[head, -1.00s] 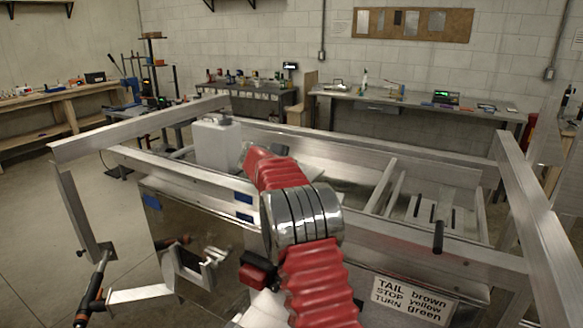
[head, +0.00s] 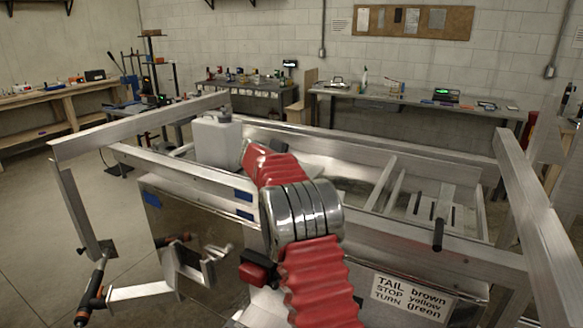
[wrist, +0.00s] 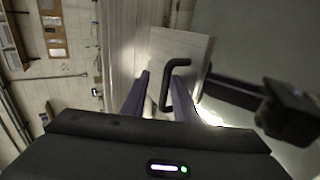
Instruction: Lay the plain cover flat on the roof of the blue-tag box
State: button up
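My gripper (wrist: 158,74) shows in the wrist view with its two dark purple fingers apart. A bent black handle (wrist: 177,63) lies between them, closer to the right finger, with a gap at the left finger. Behind it is a pale flat panel (wrist: 185,45); I cannot tell whether this is the plain cover. In the head view my red arm hides the gripper. Blue tags (head: 243,196) show on the metal front left of my arm, with another blue tag (head: 152,200) further left. I cannot make out the tagged box's roof.
Aluminium rails (head: 145,128) frame the trailer. A white canister (head: 217,140) stands at its back left. A black grip (head: 438,236) stands on the front rail, above a wiring sign (head: 413,298). A dark bar and block (wrist: 288,112) are right of the fingers. Benches (head: 420,106) line the wall.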

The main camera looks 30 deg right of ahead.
jog(key=v, duration=1.3)
jog(key=shift+r, duration=0.1)
dwell(0.5)
jog(key=s+a+r+y, duration=0.1)
jog(key=s+a, duration=0.1)
jog(key=s, duration=0.1)
jog(key=s+a+r+m, duration=0.1)
jog(key=s+a, duration=0.1)
jog(key=s, duration=0.2)
jog(key=s+a+r+m+y, duration=0.1)
jog(key=s+a, duration=0.1)
jog(key=s, duration=0.2)
jog(key=shift+a+r+y, duration=0.15)
jog(key=shift+a+y, duration=0.15)
jog(key=s+a+f+m+y, duration=0.1)
jog(key=s+a+f+y, duration=0.1)
jog(key=s+a, duration=0.4)
jog(key=s+a+f+m+y, duration=0.1)
jog(key=s+a+f+y, duration=0.2)
jog(key=s, duration=1.3)
jog(key=s+a+f+m+y, duration=0.2)
jog(key=s+a+f, duration=0.4)
jog(key=s+a, duration=0.3)
jog(key=s, duration=0.3)
jog(key=shift+a+f+g+y, duration=0.2)
jog(key=shift+f+g+y, duration=0.1)
jog(key=shift+g, duration=0.1)
jog(key=shift+w, duration=0.1)
